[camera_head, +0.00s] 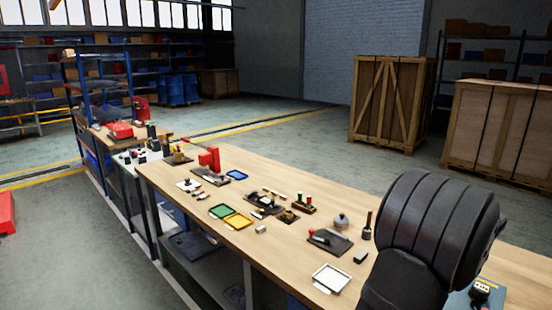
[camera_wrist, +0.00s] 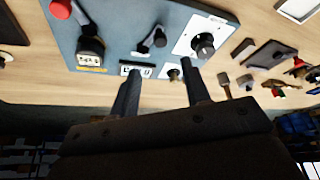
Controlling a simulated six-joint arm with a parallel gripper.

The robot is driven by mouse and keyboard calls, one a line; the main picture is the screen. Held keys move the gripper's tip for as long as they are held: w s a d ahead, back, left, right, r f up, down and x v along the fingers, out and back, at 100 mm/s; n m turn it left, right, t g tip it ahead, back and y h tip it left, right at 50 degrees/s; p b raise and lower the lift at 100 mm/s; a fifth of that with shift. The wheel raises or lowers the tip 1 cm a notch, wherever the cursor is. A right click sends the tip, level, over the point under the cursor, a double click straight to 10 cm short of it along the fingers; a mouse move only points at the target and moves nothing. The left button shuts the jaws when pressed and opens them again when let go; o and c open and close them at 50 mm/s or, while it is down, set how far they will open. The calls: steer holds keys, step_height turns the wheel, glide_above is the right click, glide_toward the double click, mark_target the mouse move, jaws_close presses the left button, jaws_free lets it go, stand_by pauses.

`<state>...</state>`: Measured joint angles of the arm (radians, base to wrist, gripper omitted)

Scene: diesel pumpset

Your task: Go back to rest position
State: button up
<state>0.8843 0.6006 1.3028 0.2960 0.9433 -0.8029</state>
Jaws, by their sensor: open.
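My gripper (camera_wrist: 158,95) shows in the wrist view with its two dark fingers apart and nothing between them. The fingers reach over the lower edge of a blue-grey control panel (camera_wrist: 115,35) lying on the wooden bench. The panel carries a red button (camera_wrist: 61,9), dark switches and a white plate with a black knob (camera_wrist: 204,44). In the head view my dark arm covers the right front of the bench, and my gripper is not visible there. A part of the panel (camera_head: 460,300) shows at the lower right. Whether the fingers touch the panel cannot be told.
The long wooden bench (camera_head: 290,262) holds a white tray (camera_head: 331,279), a dark mat with a red-handled tool (camera_head: 328,240), green and yellow trays (camera_head: 238,221) and a red stand (camera_head: 210,158). Wooden crates (camera_head: 392,100) stand behind. The floor beyond is open.

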steer(key=d+v, duration=0.1)
steer(key=v, duration=0.8)
steer(key=x, duration=1.1)
steer(key=a+x, duration=0.1)
steer(key=x, duration=0.5)
steer(key=shift+w+f, duration=0.1)
steer(key=shift+f, duration=0.3)
steer(key=shift+w+f, duration=0.15)
steer(key=shift+w, duration=0.1)
steer(key=shift+w+a+m, duration=0.1)
steer(key=shift+a+m, duration=0.1)
steer(key=shift+m, duration=0.2)
steer(key=shift+w+a+m+g+h, duration=0.25)
steer(key=shift+w+m+h, duration=0.25)
steer(key=shift+m, duration=0.6)
